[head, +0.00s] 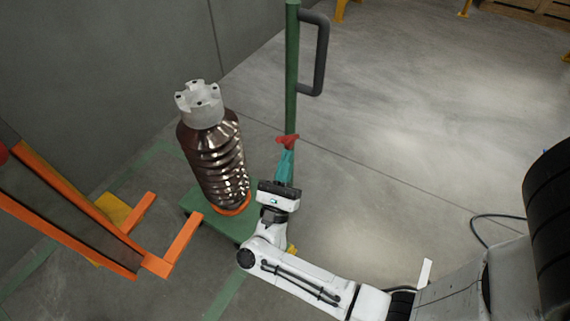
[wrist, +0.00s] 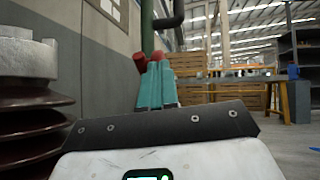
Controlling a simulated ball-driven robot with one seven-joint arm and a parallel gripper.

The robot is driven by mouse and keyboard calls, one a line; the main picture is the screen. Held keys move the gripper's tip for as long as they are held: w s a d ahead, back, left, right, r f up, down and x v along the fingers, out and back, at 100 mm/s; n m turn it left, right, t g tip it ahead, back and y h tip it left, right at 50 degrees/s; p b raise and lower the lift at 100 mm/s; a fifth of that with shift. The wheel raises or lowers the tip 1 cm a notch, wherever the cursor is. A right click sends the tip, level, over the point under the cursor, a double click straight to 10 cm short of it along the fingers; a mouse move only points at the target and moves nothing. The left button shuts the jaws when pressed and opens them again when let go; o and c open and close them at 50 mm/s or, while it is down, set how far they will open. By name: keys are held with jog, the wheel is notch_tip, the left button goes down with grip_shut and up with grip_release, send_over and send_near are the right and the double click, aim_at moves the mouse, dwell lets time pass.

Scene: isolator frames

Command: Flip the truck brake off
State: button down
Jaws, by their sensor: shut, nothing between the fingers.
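The truck is a green platform (head: 235,226) with a green upright post (head: 291,75) and a grey handle (head: 322,60). A red part (head: 287,141), which looks like the brake lever, is low on the post. My gripper (head: 286,155) has teal fingers, shut and empty, with the tips right at the red part. In the wrist view the red part (wrist: 139,61) shows just left of and behind the tips of my gripper (wrist: 158,68). The fingers partly hide it; I cannot tell whether they touch it or which way it is set.
A tall brown ribbed isolator (head: 213,160) with a grey cap stands on the platform, left of my gripper. An orange frame (head: 75,220) is at the left, near a grey wall (head: 100,60). The floor right of the post is open. A dark cable (head: 475,235) lies at the right.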

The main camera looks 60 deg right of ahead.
jog(key=d+r+m+g+y+p, duration=0.2)
jog(key=d+r+y+p, duration=0.5)
jog(key=p, duration=0.8)
jog(key=shift+w+d+r+m+g+y, duration=0.15)
jog(key=shift+d+r+m+g+y, duration=0.2)
jog(key=shift+g+y, duration=0.35)
jog(key=shift+r, duration=0.15)
